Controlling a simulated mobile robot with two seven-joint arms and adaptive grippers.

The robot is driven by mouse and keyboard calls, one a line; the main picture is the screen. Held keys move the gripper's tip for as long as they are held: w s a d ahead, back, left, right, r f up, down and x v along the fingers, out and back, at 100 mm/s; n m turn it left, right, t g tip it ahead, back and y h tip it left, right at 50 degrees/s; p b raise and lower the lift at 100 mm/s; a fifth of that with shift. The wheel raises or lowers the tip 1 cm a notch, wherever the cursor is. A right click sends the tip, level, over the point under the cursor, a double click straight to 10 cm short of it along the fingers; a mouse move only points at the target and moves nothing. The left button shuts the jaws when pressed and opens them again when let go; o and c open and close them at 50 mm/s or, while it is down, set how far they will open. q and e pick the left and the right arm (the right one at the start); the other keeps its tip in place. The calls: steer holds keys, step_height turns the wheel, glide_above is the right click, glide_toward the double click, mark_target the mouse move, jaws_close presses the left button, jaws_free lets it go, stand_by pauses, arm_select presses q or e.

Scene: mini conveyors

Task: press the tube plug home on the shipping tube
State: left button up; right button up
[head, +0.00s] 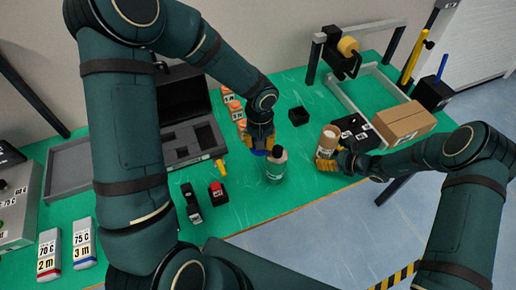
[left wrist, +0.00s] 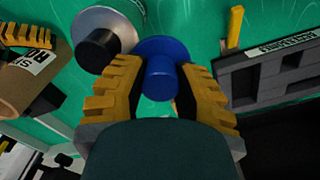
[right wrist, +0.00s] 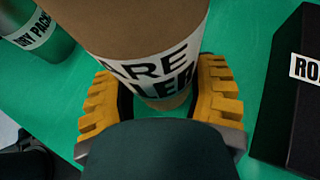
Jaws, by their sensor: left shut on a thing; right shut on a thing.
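The tube plug (left wrist: 162,80) is a blue piece with a round knob and a wider disc flange. My left gripper (left wrist: 160,92) is shut on its knob; in the head view the plug is a small blue patch, partly hidden by the fingers and a bottle. The shipping tube (head: 327,141) is a brown cardboard cylinder with a white printed label, upright or slightly tilted. My right gripper (right wrist: 160,95) is shut around the tube (right wrist: 135,25) low on its side. The tube also shows in the left wrist view (left wrist: 22,85). Plug and tube are apart, the plug to the left.
A cardboard box (head: 404,122) and a black case (head: 358,133) lie right of the tube. A small black bin (head: 298,115) stands behind.

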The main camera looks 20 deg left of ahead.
arm_select(q)
steer(key=w+d+r+n, duration=0.1)
steer(key=w+d+r, duration=0.2)
steer(key=w+d, duration=0.3)
steer(key=shift+w+d+r, duration=0.3)
steer(key=shift+w, duration=0.9)
steer(key=shift+m, duration=0.6)
steer(key=w+d+r, duration=0.1)
steer(key=d+r, duration=0.1)
steer(key=d, duration=0.2)
steer(key=w+d+r, duration=0.2)
steer(key=d, duration=0.2)
steer(key=w+d+r, duration=0.1)
steer(key=d+r, duration=0.1)
steer(key=d, duration=0.1)
steer(key=shift+w+d+r, duration=0.2)
steer(key=shift+w+d, duration=0.1)
steer(key=shift+d, duration=0.1)
steer(key=shift+d+r, duration=0.15)
steer(key=shift+d, duration=0.05)
glide_toward(326, 147)
steer(key=shift+w, duration=1.5)
steer(key=shift+f, duration=1.35)
steer(key=o, duration=0.9)
